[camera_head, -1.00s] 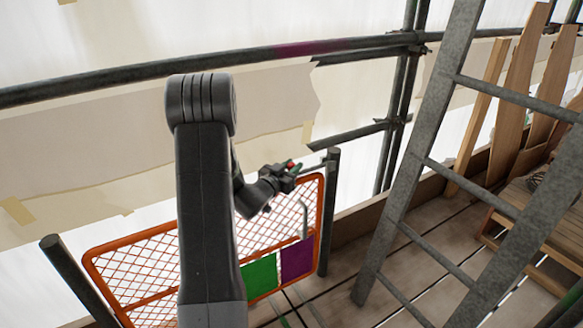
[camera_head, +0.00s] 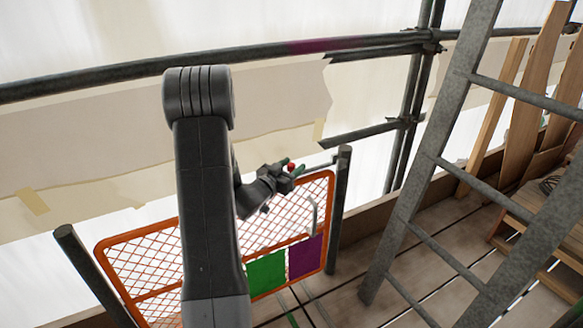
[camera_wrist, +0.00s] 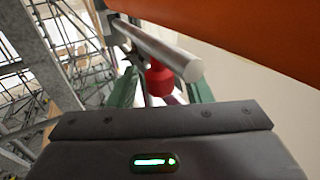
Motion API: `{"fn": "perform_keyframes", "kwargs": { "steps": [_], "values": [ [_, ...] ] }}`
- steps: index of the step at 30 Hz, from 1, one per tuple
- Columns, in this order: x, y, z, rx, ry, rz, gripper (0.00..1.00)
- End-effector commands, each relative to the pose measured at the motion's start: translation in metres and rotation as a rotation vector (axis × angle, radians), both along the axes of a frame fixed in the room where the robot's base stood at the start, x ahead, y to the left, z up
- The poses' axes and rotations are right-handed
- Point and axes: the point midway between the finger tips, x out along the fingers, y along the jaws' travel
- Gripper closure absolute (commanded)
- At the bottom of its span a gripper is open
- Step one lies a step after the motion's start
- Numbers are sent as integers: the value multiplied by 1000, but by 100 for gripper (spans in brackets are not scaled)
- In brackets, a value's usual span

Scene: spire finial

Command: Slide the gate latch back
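The orange mesh gate (camera_head: 150,236) stands below my arm, with a green panel (camera_head: 266,273) and a purple panel (camera_head: 305,257). The latch is a grey rod (camera_wrist: 160,47) with a red knob (camera_wrist: 160,79); the knob also shows in the head view (camera_head: 291,167). The rod runs near the gate's top edge beside the right post (camera_head: 339,205). My gripper (camera_head: 292,168) is at the knob. In the wrist view its green fingers (camera_wrist: 161,91) stand apart, one on each side of the knob, with gaps visible.
The gate's orange top bar (camera_wrist: 250,35) passes close above the fingers in the wrist view. A grey ladder (camera_head: 425,185) leans to the right of the gate. A dark scaffold rail (camera_head: 120,75) crosses behind my arm. Wooden boards (camera_head: 530,100) stand at the far right.

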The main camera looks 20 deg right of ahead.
Motion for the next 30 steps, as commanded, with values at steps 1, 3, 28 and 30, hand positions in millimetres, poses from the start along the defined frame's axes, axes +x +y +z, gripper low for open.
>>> {"fn": "perform_keyframes", "kwargs": {
  "steps": [1, 3, 28, 30],
  "values": [
    [0, 0, 0, 0, 0, 0, 55],
    [0, 0, 0, 0, 0, 0, 55],
    [-69, 114, 0, 1, 1, 2, 55],
    [-71, 117, 0, 0, 0, 1, 55]
  ]
}}
